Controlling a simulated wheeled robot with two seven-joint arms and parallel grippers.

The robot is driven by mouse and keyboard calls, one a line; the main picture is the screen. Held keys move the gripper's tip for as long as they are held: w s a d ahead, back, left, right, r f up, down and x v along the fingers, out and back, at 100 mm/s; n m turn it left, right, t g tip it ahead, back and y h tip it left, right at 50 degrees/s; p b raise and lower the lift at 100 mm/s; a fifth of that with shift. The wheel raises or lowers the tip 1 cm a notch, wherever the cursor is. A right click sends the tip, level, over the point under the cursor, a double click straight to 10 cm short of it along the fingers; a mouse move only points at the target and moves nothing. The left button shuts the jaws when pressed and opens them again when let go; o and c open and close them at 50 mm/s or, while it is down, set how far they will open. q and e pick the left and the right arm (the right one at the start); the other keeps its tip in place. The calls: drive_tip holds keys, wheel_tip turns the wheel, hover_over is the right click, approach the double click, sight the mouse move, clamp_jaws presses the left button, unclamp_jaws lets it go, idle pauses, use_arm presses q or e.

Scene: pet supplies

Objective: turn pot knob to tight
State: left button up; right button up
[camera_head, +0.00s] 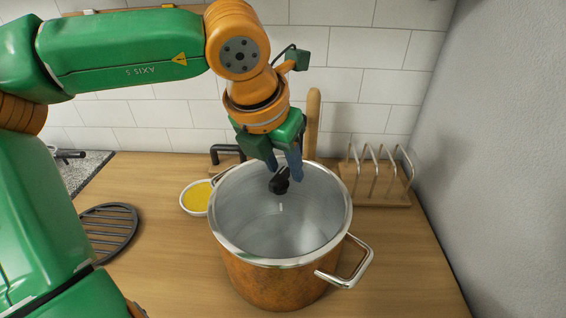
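A large pot (275,285) with copper-brown sides and a steel rim stands on the wooden counter. Its top looks covered by a clear lid (240,225), though I cannot be sure of the glass. A small black knob (280,182) shows above the middle of the pot's top and looks slightly tilted. My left gripper (285,172) points down over the pot, its two blue-grey fingertips apart and right at the knob. I cannot tell whether they press on it. A small pale spot shows below the knob. My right gripper is out of view.
A yellow-filled white bowl (197,197) sits left of the pot, and a black round trivet (108,230) lies farther left. A wire rack on a wooden base (375,190) stands at the back right. The pot's handle (347,270) sticks out at front right.

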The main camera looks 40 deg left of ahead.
use_arm(q)
drive_tip(key=shift+a, duration=0.15)
clamp_jaws()
